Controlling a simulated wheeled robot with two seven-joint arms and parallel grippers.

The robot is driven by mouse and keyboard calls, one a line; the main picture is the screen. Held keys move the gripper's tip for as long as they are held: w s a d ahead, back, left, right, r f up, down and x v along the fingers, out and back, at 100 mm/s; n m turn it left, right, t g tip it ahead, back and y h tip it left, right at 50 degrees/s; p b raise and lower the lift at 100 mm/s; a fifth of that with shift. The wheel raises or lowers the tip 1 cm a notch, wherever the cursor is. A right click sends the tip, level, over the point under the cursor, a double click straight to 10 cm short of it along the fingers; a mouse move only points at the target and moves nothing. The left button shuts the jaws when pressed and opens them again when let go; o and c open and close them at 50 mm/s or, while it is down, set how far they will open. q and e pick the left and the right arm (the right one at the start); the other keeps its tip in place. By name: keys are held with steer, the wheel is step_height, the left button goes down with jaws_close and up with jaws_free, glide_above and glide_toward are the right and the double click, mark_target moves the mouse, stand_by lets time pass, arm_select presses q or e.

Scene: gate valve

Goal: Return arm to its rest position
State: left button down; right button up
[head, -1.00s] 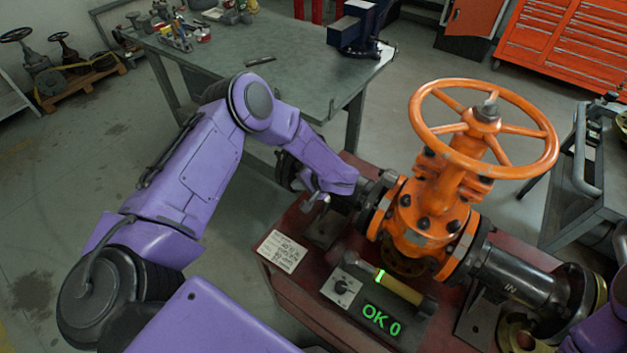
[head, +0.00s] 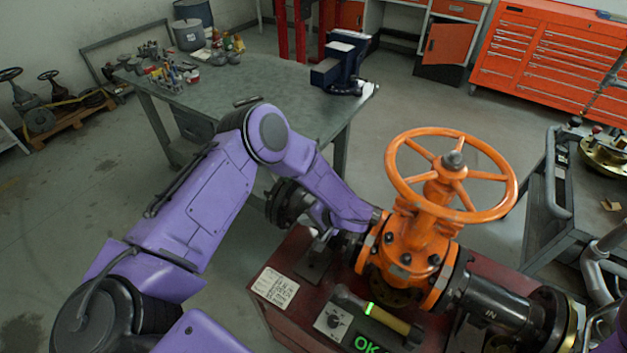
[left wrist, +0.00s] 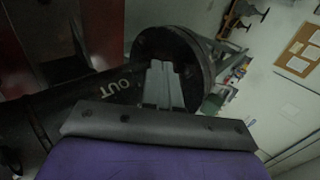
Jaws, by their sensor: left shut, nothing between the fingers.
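My left arm comes in from the left, bends at a raised elbow and slopes down to the outlet side of the orange gate valve (head: 412,250). My left gripper (head: 322,242) is small and partly hidden there, beside the black outlet pipe flange (head: 287,203). In the left wrist view its fingers (left wrist: 161,85) are together and empty, in front of the dark pipe marked OUT (left wrist: 112,88) and its round flange (left wrist: 190,58). Whether they touch the pipe is unclear. The orange handwheel (head: 452,175) stands clear of the gripper. My right gripper is not in view.
The valve sits on a dark red stand (head: 268,312) with a label plate (head: 274,287) and a control box with a green light (head: 368,309). A grey workbench (head: 240,82) stands behind my left arm. A cart (head: 540,225) stands at right. Floor shows between bench and cart.

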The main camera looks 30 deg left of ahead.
arm_select(q)
steer(key=shift+a+f, duration=0.1)
steer(key=s+f+n+t+h+b, duration=0.1)
steer(key=s+f+n+t, duration=0.1)
steer(key=f, duration=0.1)
steer(key=s+d+f+n+t+h+b, duration=0.1)
steer(key=s+f+n, duration=0.2)
steer(key=s+d+f+n+t+b, duration=0.1)
steer(key=s+f+n+t+b, duration=0.1)
steer(key=s+f+n, duration=0.1)
steer(key=shift+s+d+f+t+h, duration=0.1)
steer(key=shift+s+f+t+h, duration=0.1)
steer(key=shift+f+t+h, duration=0.15)
steer(key=s+f+h+b, duration=0.1)
steer(key=s+f, duration=0.1)
steer(key=s, duration=0.1)
steer(key=s+f+h+b, duration=0.1)
steer(key=s, duration=0.3)
steer(key=s+f+g+h+b, duration=0.1)
steer(key=s+f+b, duration=0.1)
steer(key=s, duration=0.2)
steer(key=shift+s+d+f, duration=0.15)
steer(key=shift+d+f, duration=0.1)
steer(key=shift+f, duration=0.05)
steer(key=s+a+f+m+g+b, duration=0.1)
steer(key=s+a+f+b, duration=0.1)
steer(key=s, duration=0.6)
steer(key=shift+s+g+b, duration=0.15)
steer(key=shift+g+b, duration=0.2)
steer(key=shift+b, duration=0.45)
